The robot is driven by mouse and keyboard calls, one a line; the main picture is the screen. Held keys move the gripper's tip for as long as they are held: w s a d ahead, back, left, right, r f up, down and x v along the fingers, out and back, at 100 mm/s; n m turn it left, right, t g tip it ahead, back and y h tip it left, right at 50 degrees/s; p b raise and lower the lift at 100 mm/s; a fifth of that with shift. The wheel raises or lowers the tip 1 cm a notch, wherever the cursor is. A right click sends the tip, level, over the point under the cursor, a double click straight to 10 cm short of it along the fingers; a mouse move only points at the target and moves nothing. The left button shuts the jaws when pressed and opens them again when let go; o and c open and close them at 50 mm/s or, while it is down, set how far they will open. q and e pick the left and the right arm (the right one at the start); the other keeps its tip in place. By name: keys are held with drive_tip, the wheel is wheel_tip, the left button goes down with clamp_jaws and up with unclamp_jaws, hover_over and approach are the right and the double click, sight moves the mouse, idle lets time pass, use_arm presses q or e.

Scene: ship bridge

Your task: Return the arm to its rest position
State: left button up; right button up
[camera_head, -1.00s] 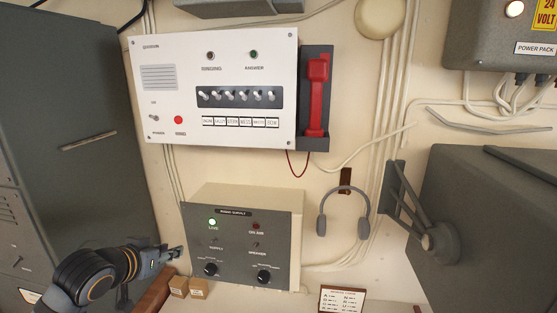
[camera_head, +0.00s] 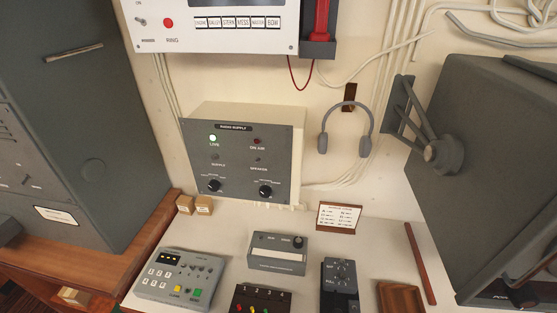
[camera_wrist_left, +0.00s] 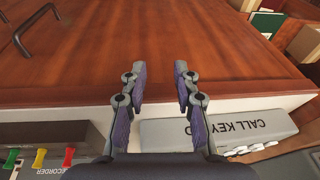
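My left gripper (camera_wrist_left: 160,68) shows in the left wrist view with its two fingers apart and nothing between them. Below the fingertips is a brown wooden surface (camera_wrist_left: 225,45). Neither gripper shows in the head view now. My right gripper is not in view.
In the head view, the pale desk (camera_head: 225,235) holds a grey keypad unit (camera_head: 180,278), a grey recorder box (camera_head: 278,255) and a dark switch box (camera_head: 340,280). A radio supply box (camera_head: 240,155) is above. A dark handle (camera_wrist_left: 35,30) shows in the wrist view.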

use_arm(q)
drive_tip(key=s+a+f+b, duration=0.15)
drive_tip(key=s+f, duration=0.25)
drive_tip(key=f, duration=0.7)
drive_tip(key=s+f+b, duration=0.3)
drive_tip(key=s+f, duration=0.1)
drive_tip(key=f, duration=0.7)
drive_tip(key=s+f+g+b, duration=0.1)
drive_tip(key=s+f+b, duration=0.2)
drive_tip(key=s+f, duration=1)
drive_tip(key=shift+s+a+f+g+b, duration=0.25)
drive_tip(key=shift+s+a+g+b, duration=0.1)
drive_tip(key=shift+s, duration=0.15)
